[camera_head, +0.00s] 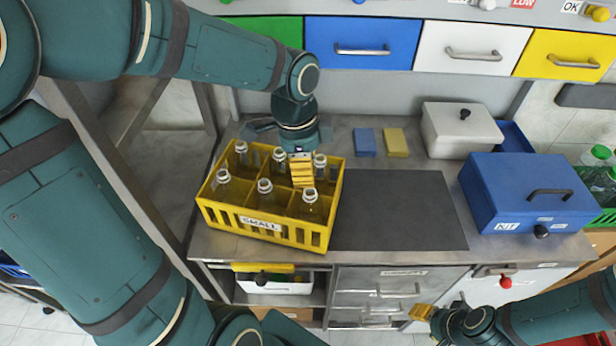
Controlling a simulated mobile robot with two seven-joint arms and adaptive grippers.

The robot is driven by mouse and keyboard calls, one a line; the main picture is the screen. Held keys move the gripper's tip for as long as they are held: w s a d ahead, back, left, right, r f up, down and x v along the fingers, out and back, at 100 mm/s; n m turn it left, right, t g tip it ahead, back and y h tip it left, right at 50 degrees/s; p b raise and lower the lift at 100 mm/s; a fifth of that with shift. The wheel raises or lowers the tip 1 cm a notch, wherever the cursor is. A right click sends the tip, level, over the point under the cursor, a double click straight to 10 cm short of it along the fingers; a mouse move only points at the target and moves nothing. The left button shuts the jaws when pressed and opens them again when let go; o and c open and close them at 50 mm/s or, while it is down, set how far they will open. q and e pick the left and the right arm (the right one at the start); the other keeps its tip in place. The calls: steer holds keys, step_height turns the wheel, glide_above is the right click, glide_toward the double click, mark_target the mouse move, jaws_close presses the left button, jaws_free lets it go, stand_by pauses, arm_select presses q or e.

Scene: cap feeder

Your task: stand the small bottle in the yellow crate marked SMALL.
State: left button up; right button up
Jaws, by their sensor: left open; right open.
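The yellow crate (289,234) marked SMALL stands on the left of the steel worktop. Clear bottles with open necks stand upright in its compartments, such as a front-right bottle (310,206), a front-middle bottle (265,195) and a back-left bottle (241,155). I cannot tell which one is the task's small bottle. My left gripper (302,181) reaches down over the back right part of the crate, its yellow fingers among the bottle necks. It is open; whether it touches a bottle is unclear. My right gripper (421,312) is open and empty, low in front of the worktop.
A dark grey mat (398,210) lies bare right of the crate. A blue lidded box (525,194) and a white lidded box (460,131) stand further right. A blue block (365,142) and a yellow block (396,142) lie behind the mat. Coloured drawers (362,43) hang above.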

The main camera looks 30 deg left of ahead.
arm_select(q)
steer(key=shift+s+a+r, duration=0.1)
steer(key=shift+a+r, duration=0.05)
steer(key=shift+r, duration=1.55)
